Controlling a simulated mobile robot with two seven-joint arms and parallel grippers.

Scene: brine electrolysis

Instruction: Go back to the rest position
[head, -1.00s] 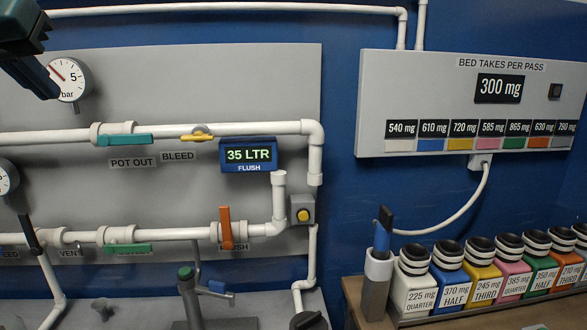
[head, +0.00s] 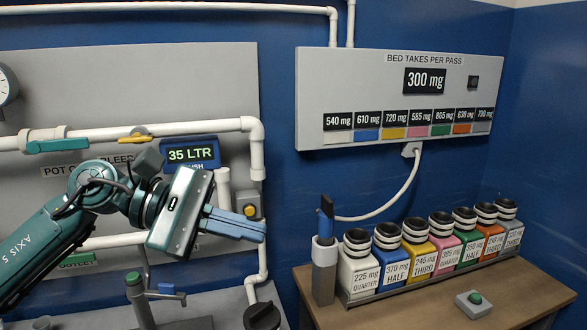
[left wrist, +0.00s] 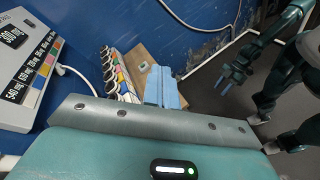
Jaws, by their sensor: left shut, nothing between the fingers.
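My left gripper (head: 262,231) reaches in from the left in the head view. Its blue fingers are together with nothing between them, in the air in front of the pipe panel (head: 30,105) and left of the pen holder. The shut fingers also show in the left wrist view (left wrist: 166,88), with the brown bench behind them. My right gripper (left wrist: 229,80) is small at the upper right of the left wrist view, over the dark floor; it is too small to tell its opening.
A dose board (head: 310,90) hangs above.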

